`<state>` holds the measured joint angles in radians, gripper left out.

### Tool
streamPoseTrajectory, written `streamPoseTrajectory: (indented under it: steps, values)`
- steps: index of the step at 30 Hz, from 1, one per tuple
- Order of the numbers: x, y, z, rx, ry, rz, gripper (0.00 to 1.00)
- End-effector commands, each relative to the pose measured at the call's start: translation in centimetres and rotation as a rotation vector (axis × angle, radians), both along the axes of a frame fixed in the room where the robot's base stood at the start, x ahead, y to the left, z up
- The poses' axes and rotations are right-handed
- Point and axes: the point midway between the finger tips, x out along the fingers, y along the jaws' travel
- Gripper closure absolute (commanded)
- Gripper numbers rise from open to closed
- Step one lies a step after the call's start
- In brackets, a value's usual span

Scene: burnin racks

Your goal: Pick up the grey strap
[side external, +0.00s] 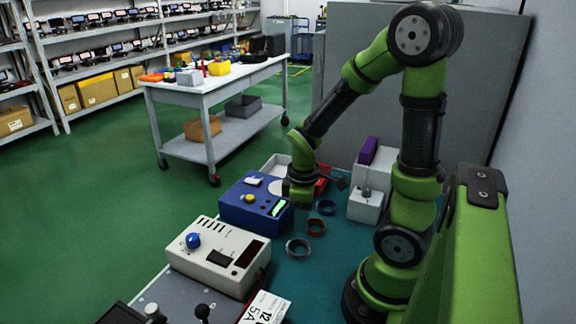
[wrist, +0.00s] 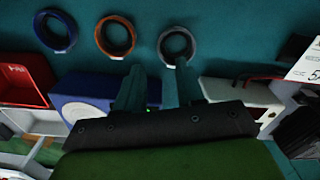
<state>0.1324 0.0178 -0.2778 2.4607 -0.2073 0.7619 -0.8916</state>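The grey strap is a ring lying on the teal mat, nearest the white instrument in the side external view (side external: 288,249). It also shows in the wrist view (wrist: 162,46), right of the other rings and just beyond the fingertips. My gripper (wrist: 159,68) has its two fingers apart with nothing between them, and the right fingertip is close to the grey strap's lower edge in the picture. In the side external view my gripper (side external: 301,198) hangs above the blue instrument's right end; its fingers are hard to make out there.
A brown ring (wrist: 101,37) and a blue ring (wrist: 38,30) lie in a row with the grey strap. A blue instrument (side external: 240,213), a white instrument (side external: 205,264), a red bin (side external: 322,182) and a white box (side external: 366,208) surround the mat. Bare mat (side external: 325,270) lies right of the rings.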

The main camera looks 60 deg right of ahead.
Motion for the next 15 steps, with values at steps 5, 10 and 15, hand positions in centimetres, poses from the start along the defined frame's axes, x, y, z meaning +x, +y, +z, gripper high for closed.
streamPoseTrajectory:
  steps: [5,10,15]
  values:
    - [-0.1,0.0,-1.4,0.0,0.002,-0.002,0.62]
    - [0.0,0.0,-2.9,0.0,0.005,-0.002,0.62]
    - [0.2,0.0,-5.2,0.001,0.004,-0.002,0.62]
